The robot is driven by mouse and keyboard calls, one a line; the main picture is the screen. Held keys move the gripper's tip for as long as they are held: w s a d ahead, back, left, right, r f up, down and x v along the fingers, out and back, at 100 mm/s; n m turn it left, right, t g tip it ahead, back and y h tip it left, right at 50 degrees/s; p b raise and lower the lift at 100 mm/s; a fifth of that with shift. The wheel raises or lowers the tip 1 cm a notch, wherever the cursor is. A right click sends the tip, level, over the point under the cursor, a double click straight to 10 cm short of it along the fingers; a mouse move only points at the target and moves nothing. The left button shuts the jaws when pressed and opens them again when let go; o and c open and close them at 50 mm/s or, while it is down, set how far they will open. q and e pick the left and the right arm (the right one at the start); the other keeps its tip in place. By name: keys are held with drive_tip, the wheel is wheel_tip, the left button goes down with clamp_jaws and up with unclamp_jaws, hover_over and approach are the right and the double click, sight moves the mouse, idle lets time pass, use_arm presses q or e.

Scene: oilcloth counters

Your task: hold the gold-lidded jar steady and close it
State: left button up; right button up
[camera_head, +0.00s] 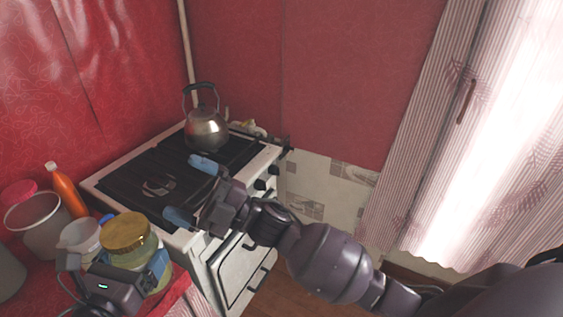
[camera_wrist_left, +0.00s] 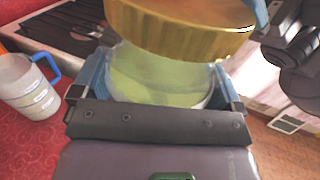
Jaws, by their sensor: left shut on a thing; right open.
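The jar (camera_head: 147,257) is clear glass with yellow-green contents and stands on the red counter at lower left. Its gold lid (camera_head: 125,232) is on top; the lid also shows in the left wrist view (camera_wrist_left: 180,28), where it looks slightly tilted. I cannot tell whether it is fully seated. My left gripper (camera_head: 118,272) is shut around the jar's body, with a blue finger on each side in the wrist view (camera_wrist_left: 158,82). My right gripper (camera_head: 191,191) is open and empty, its blue fingers spread over the stove's front edge, right of the jar and apart from it.
A white measuring jug (camera_head: 80,236) with a blue handle stands close beside the jar. An orange bottle (camera_head: 68,194) and a large pale container (camera_head: 38,222) are further left. The stove (camera_head: 150,165) carries a kettle (camera_head: 207,130) at the back.

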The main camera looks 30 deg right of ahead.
use_arm(q)
drive_tip(key=shift+r, duration=0.15)
use_arm(e)
drive_tip(key=s+d+f+m+t+h, duration=0.3)
drive_tip(key=d+f+m+t+h, duration=0.4)
drive_tip(key=d+f+m+h, duration=0.8)
drive_tip(key=s+d+f+m+g+h, duration=0.2)
drive_tip(key=s+f+m+g+h, duration=0.1)
drive_tip(key=s+f, duration=0.4)
drive_tip(key=s+d+f+m+g+h, duration=0.3)
drive_tip(key=s+f+m, duration=0.3)
drive_tip(key=f, duration=0.4)
drive_tip(key=shift+s+d+f+g, duration=0.35)
drive_tip(key=shift+s+g, duration=0.35)
drive_tip(key=shift+s, duration=0.2)
use_arm(q)
drive_tip(key=shift+r, duration=0.1)
